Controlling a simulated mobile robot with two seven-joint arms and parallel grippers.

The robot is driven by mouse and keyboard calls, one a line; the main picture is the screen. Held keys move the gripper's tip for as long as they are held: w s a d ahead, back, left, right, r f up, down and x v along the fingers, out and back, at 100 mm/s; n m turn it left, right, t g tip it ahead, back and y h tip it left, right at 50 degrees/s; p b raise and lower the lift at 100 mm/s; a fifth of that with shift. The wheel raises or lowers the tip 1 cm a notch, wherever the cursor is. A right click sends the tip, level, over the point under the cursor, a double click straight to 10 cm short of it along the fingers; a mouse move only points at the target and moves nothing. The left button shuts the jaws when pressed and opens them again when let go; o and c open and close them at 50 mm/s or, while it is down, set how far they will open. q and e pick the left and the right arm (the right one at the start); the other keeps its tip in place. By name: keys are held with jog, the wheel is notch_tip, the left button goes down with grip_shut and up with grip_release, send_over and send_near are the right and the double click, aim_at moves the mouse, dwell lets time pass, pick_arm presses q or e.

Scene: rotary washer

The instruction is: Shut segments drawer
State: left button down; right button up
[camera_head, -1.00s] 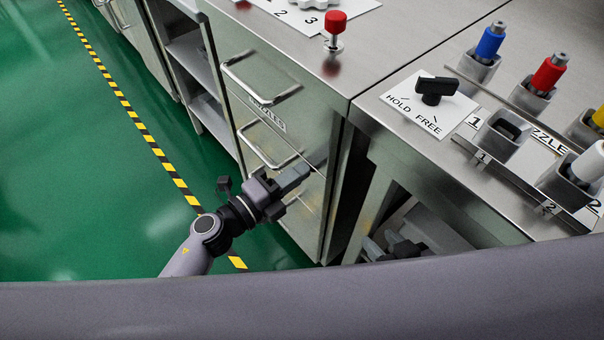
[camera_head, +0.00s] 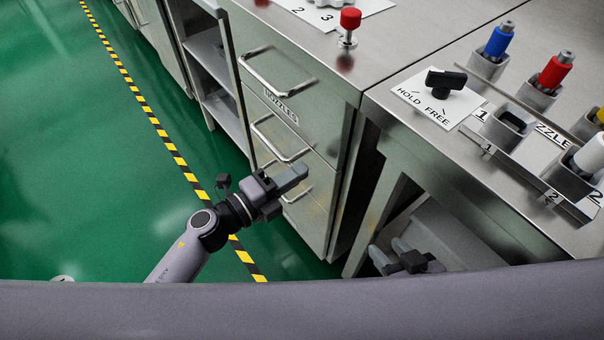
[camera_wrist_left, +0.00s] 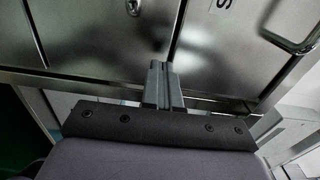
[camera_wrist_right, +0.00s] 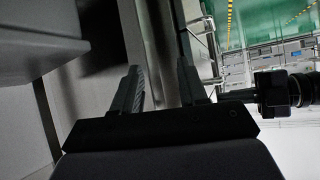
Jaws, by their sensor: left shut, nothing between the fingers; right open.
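A steel cabinet shows a column of drawers in the head view. The top drawer (camera_head: 305,110) has a bar handle; a NOZZLES label (camera_head: 281,106) sits below that handle. A second handle (camera_head: 280,140) is below it, and a third handle (camera_head: 303,192) is partly behind my left gripper. No segments label is readable; the left wrist view shows only the letter S (camera_wrist_left: 224,4). The drawer fronts look about flush. My left gripper (camera_head: 298,174) is shut and empty in front of the lower drawers; contact cannot be told. My right gripper (camera_head: 388,256) is open and empty, low beside the cabinet.
The right-hand bench carries a HOLD/FREE knob (camera_head: 446,83), a blue nozzle (camera_head: 499,40) and a red nozzle (camera_head: 553,72). Open shelves (camera_head: 212,75) lie further along. The green floor (camera_head: 90,180) at left is clear.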

pick_arm(q)
jog(key=v, duration=1.1)
jog(key=shift+p, duration=0.45)
pick_arm(e)
jog(key=shift+s+d+f, duration=0.15)
jog(key=shift+s+d, duration=0.1)
jog(key=shift+s, duration=0.15)
jog(key=shift+a, duration=0.1)
